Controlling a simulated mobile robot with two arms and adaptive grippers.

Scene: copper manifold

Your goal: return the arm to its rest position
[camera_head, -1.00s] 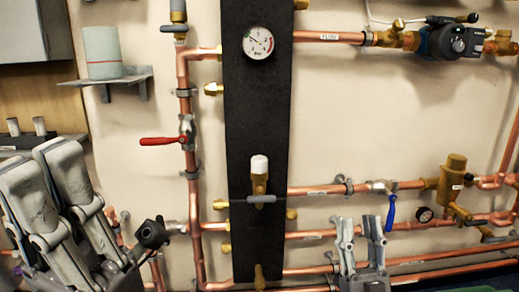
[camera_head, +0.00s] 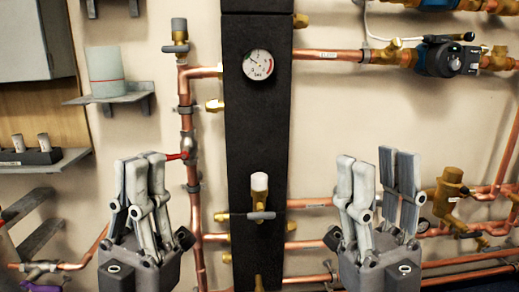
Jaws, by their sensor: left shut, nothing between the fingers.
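My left gripper (camera_head: 144,168) points up at the lower left, in front of the copper pipework. Its fingers are together and hold nothing. It partly overlaps the red valve lever (camera_head: 177,156) in the picture; I cannot tell how far apart they are in depth. My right gripper (camera_head: 377,165) points up at the lower right, in front of the lower pipes. Its fingers stand apart with nothing seen between them. The blue-handled valve is hidden behind it.
A black upright panel (camera_head: 255,130) with a pressure gauge (camera_head: 257,64) and a white-capped valve (camera_head: 259,182) stands between my grippers. A shelf (camera_head: 110,98) bearing a grey-green cup (camera_head: 105,66) is at upper left. A pump (camera_head: 445,60) is at upper right.

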